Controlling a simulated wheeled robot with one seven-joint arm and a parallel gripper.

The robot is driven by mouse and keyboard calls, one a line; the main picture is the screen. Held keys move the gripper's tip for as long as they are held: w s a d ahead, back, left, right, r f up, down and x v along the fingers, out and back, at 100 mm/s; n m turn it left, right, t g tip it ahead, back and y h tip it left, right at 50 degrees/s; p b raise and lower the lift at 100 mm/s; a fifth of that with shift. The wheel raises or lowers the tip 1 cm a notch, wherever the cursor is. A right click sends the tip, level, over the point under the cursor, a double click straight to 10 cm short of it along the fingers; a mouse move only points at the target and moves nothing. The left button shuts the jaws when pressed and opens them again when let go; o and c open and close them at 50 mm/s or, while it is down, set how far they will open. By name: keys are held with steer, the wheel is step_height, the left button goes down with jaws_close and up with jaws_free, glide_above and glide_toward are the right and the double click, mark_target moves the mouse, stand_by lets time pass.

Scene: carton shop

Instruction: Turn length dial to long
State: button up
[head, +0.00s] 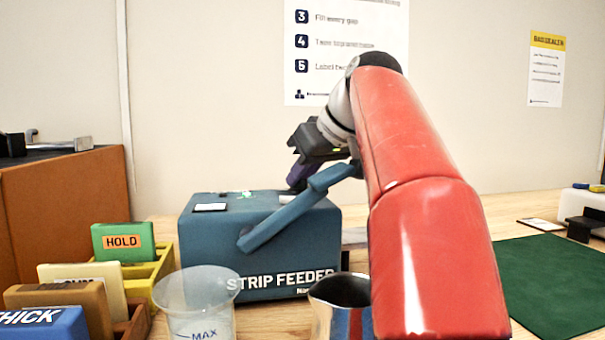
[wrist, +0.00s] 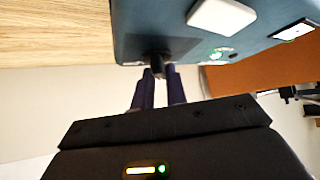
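The strip feeder (head: 220,250) is a blue box on the table, lettered on its front. A small dark knob (wrist: 157,60), which looks like the length dial, sticks out at the box's edge in the wrist view. My gripper (wrist: 159,72) has its two purple fingers close together at the knob, one on each side, with a narrow gap between them. In the head view my gripper (head: 298,180) is at the top right rear of the box, and the knob is hidden there. Dial markings are not readable.
A teal bar (head: 290,215) slants across the feeder's front. A clear measuring cup (head: 197,305) and metal jug (head: 340,295) stand before it. Labelled cards, including a green HOLD card (head: 123,242), stand at left. A green mat (head: 555,280) lies clear at right.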

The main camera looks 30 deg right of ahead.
steer(key=o, duration=0.4)
steer(key=shift+c, duration=0.2)
steer(key=p+v, duration=0.1)
steer(key=v, duration=0.6)
steer(key=shift+s+r, duration=0.3)
